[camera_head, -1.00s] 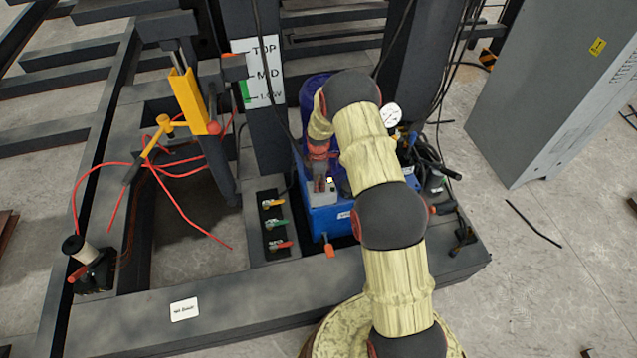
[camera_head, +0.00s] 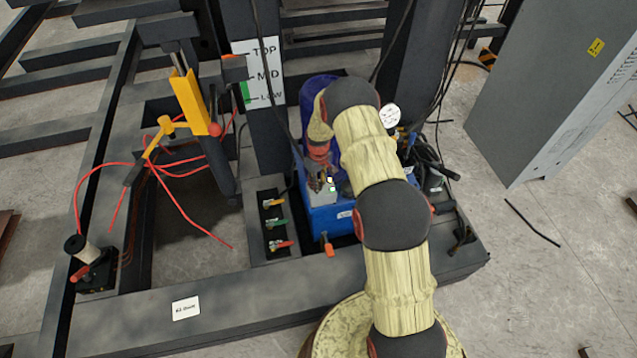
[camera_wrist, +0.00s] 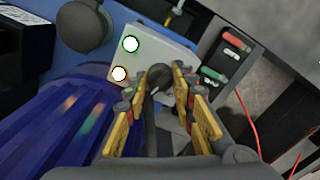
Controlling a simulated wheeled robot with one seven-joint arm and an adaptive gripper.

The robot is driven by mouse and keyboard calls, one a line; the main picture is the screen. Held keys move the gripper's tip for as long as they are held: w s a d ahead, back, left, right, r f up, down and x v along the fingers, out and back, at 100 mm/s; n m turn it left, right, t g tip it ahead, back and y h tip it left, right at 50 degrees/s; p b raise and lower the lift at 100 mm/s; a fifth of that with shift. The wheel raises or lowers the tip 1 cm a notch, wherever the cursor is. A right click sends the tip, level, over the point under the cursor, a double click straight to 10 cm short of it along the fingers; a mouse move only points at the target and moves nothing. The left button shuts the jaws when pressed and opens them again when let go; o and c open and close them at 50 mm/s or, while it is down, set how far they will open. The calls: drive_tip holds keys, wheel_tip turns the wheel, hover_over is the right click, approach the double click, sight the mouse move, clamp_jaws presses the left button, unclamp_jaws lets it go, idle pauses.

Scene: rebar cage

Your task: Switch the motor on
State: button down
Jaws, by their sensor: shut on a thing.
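The light grey control box (camera_wrist: 170,48) sits on the blue power unit. It has a dark rotary knob (camera_wrist: 157,78) and two bright lamps, one green-ringed (camera_wrist: 131,44) and one orange-ringed (camera_wrist: 120,74). My gripper (camera_wrist: 160,90) has its yellow-padded fingers on both sides of the knob and is shut on it. In the head view my gripper (camera_head: 319,182) reaches down to the control box (camera_head: 322,198), partly covering it. The ribbed blue motor (camera_wrist: 60,120) stands beside the box. The knob's exact pointer angle is hard to read.
A valve block (camera_head: 274,225) with yellow, green and red levers is left of the blue tank (camera_head: 330,219). A pressure gauge (camera_head: 391,116) and dark hoses are to the right. A yellow lever pump (camera_head: 188,100) and a grey cabinet (camera_head: 555,90) stand farther out.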

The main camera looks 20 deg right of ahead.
drive_tip(key=m, duration=0.5)
drive_tip(key=shift+m, duration=0.4)
idle(0.4)
drive_tip(key=c, duration=1.5)
unclamp_jaws()
drive_tip(key=shift+o, duration=0.2)
drive_tip(key=shift+r, duration=0.15)
wheel_tip(320, 180, up, 12)
drive_tip(key=shift+s, duration=0.1)
